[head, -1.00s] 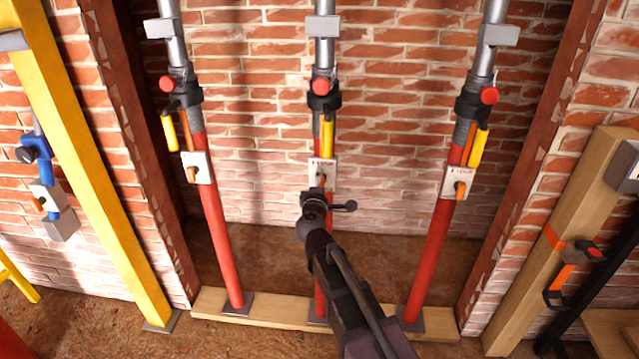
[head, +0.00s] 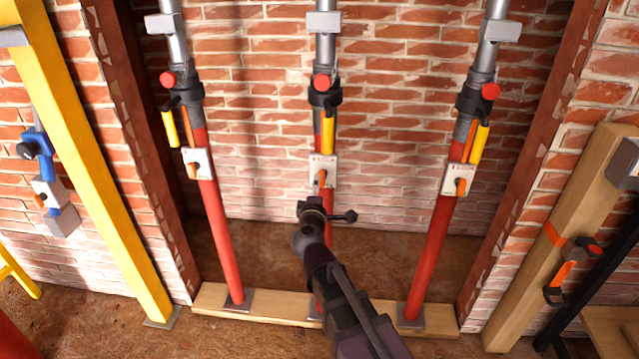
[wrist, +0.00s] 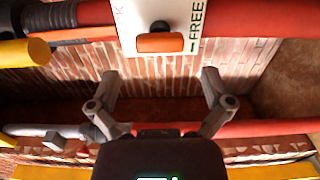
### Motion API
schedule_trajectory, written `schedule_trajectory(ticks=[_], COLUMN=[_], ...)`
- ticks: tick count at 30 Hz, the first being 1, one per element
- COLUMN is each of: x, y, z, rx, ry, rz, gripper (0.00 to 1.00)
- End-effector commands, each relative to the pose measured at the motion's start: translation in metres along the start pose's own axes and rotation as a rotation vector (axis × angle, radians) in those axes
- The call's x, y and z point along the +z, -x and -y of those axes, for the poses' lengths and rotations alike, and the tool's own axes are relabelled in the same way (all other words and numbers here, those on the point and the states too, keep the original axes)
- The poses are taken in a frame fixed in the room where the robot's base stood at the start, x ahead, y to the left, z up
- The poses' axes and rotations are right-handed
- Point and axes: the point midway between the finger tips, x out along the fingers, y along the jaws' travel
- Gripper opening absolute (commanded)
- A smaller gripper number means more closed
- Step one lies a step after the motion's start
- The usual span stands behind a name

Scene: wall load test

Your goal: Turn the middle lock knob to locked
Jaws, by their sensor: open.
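The middle lock knob (head: 322,178) is a small orange handle on a white plate (head: 316,162) on the middle red prop. In the wrist view the knob (wrist: 160,42) lies along the prop's length, in line with a dark mark beside the word FREE. My gripper (head: 316,203) is just below the knob in the head view. In the wrist view my gripper (wrist: 160,82) has its fingers wide apart and empty, with the knob ahead of them and not touched.
Similar props with plates and orange knobs stand left (head: 193,168) and right (head: 459,183). A yellow handle (head: 327,133) hangs above the middle plate. A brick wall (head: 265,150) is behind. A wooden sill (head: 270,308) runs under the props.

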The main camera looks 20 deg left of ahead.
Motion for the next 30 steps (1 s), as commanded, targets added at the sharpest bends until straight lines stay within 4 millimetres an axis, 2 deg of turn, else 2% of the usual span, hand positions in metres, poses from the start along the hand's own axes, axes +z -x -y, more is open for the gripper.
schedule_trajectory(ticks=[1, 6, 12, 18, 30], x=[0.002, 0.001, 0.001, 0.000, 0.000], y=[0.013, 0.039, 0.059, 0.066, 0.066], z=[0.000, 0.000, 0.000, 0.000, 0.000], rx=[0.000, 0.000, 0.000, 0.000, 0.000], ry=[0.000, 0.000, 0.001, 0.001, 0.001], rz=[-0.001, -0.001, 0.000, 0.000, 0.001], gripper=[1.00, 1.00, 1.00, 1.00, 1.00])
